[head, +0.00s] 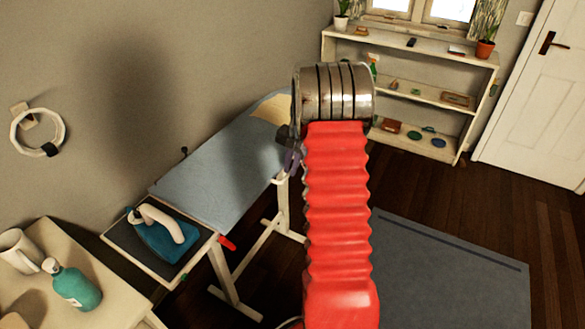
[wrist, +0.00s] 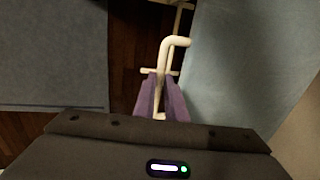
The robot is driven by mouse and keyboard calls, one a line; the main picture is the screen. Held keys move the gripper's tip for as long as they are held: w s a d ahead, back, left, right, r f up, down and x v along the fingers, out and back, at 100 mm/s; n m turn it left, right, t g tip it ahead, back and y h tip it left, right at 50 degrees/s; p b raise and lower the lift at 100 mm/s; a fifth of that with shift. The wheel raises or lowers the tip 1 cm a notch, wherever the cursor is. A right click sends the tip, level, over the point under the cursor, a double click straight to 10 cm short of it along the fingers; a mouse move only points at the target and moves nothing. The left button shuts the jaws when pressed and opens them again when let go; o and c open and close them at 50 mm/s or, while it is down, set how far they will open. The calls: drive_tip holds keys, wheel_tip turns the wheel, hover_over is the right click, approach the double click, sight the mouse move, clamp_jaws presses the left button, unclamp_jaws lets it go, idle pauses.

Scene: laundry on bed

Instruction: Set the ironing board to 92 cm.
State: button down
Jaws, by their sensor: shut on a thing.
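The ironing board (head: 215,165) stands along the wall with a blue-grey top and cream legs (head: 225,275). Its top also fills the right of the wrist view (wrist: 250,75). A cream bent handle (wrist: 174,43) sticks out beside the board's edge. My gripper (wrist: 160,105), with purple fingers, is shut on this handle, whose end shows between the fingers. In the head view my gripper (head: 291,158) is at the board's near long edge, partly hidden by my red arm. A red lever (head: 227,243) sits under the board near the iron. No height marking is readable.
A teal iron (head: 165,240) stands on the board's near-end rest. A side table with a mug (head: 20,250) and teal bottle (head: 76,288) is at lower left. A grey rug (head: 450,275) lies at right. A shelf (head: 430,95) and door (head: 540,100) stand behind.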

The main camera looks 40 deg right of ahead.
wheel_tip(320, 180, up, 8)
drive_tip(key=shift+s+d+r, duration=0.15)
drive_tip(key=c, duration=2.2)
unclamp_jaws()
drive_tip(key=shift+r, duration=0.1)
drive_tip(key=o, duration=0.4)
drive_tip(key=r, duration=0.4)
drive_tip(key=s+r, duration=0.1)
drive_tip(key=r, duration=0.4)
drive_tip(key=s+r, duration=0.1)
drive_tip(key=r, duration=0.3)
drive_tip(key=shift+s+d+r, duration=0.15)
drive_tip(key=shift+s+d, duration=0.1)
drive_tip(key=shift+d, duration=0.05)
